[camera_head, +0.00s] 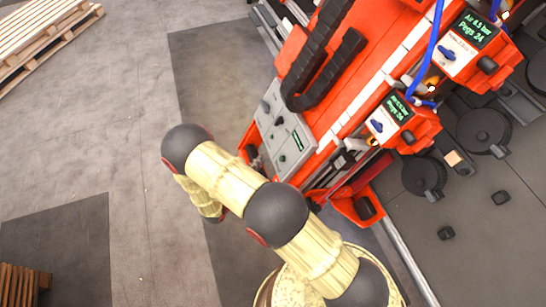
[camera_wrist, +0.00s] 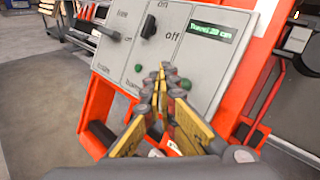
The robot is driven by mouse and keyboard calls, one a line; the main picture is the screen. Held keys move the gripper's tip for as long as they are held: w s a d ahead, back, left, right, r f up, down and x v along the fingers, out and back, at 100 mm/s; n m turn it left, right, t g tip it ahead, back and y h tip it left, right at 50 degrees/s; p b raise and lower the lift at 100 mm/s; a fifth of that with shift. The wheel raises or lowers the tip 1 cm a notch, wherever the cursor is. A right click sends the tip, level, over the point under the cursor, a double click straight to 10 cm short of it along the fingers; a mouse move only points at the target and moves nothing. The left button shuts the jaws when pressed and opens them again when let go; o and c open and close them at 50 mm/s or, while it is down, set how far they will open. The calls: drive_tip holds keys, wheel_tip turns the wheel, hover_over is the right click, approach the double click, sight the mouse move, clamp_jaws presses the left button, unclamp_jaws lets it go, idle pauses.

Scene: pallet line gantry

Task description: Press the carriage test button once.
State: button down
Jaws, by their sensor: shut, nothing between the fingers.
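A grey control panel (camera_head: 283,135) is set in the orange gantry carriage, and it fills the middle of the wrist view (camera_wrist: 205,45). It has a black rotary switch (camera_wrist: 149,27) marked on and off, and a lit green display (camera_wrist: 212,31). One green button (camera_wrist: 138,68) is left of my fingertips and another (camera_wrist: 185,84) is just right of them. I cannot read which is the carriage test button. My gripper (camera_wrist: 162,72) is shut and empty, with its tips before the panel's lower part. I cannot tell whether they touch it. The head view does not clearly show my fingers.
Orange units with displays (camera_head: 393,118) and blue hoses stand right of the carriage. A black cable chain (camera_head: 322,65) lies above the panel. Grey floor is open at left, with wooden pallets (camera_head: 40,35) beyond.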

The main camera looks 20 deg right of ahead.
sight(282, 159)
drive_tip(key=shift+w+a+r+n+t, duration=0.4)
drive_tip(key=shift+w+a+r+t, duration=0.15)
drive_tip(key=shift+w+r, duration=0.15)
drive_tip(key=shift+d+f, duration=0.1)
drive_tip(key=d+f+b, duration=0.1)
drive_tip(key=d+f, duration=0.3)
drive_tip(key=d, duration=0.3)
drive_tip(key=shift+d+b, duration=0.35)
drive_tip(key=shift+d+f, duration=0.1)
idle(1.0)
drive_tip(key=shift+d+f, duration=0.1)
drive_tip(key=shift+d, duration=0.2)
